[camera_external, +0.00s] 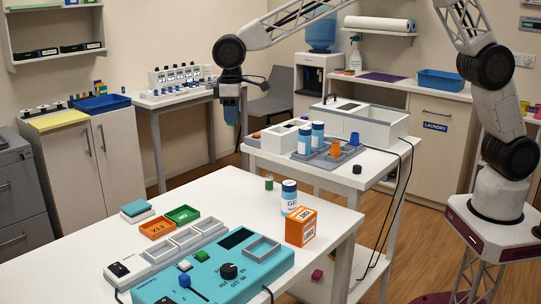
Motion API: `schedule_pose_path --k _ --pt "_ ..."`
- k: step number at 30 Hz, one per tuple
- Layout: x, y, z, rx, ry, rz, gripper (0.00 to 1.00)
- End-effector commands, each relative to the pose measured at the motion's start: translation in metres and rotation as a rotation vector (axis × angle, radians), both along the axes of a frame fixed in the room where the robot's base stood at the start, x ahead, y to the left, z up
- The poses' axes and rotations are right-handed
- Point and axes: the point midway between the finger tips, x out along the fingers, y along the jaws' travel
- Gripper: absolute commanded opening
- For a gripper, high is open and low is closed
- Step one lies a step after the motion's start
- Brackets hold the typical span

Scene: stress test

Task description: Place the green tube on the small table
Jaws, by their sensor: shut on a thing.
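My gripper (231,117) hangs pointing down at upper middle, above the gap between the front table and the tables behind. It is shut on a small blue-green thing (236,123), mostly hidden by the fingers; I cannot tell if this is the green tube. A short green cylinder (269,183) stands on the front table's far edge, apart from my gripper. Another white table (372,177) at centre right bears bottles and trays; which one is the small table is unclear.
The front table (240,190) holds a white-and-blue bottle (289,197), an orange box (301,226), small trays and a teal control panel (213,277). Blue bottles (304,139) and a white open bin (366,124) stand on the centre-right table. Black cables hang at its right side.

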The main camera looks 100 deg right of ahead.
Motion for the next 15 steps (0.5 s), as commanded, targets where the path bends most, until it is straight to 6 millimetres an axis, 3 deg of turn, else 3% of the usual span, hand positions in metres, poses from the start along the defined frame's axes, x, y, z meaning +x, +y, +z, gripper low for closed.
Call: schedule_pose_path --k 15 --pt "-0.094 -0.017 0.019 0.0 -0.001 -0.061 0.07"
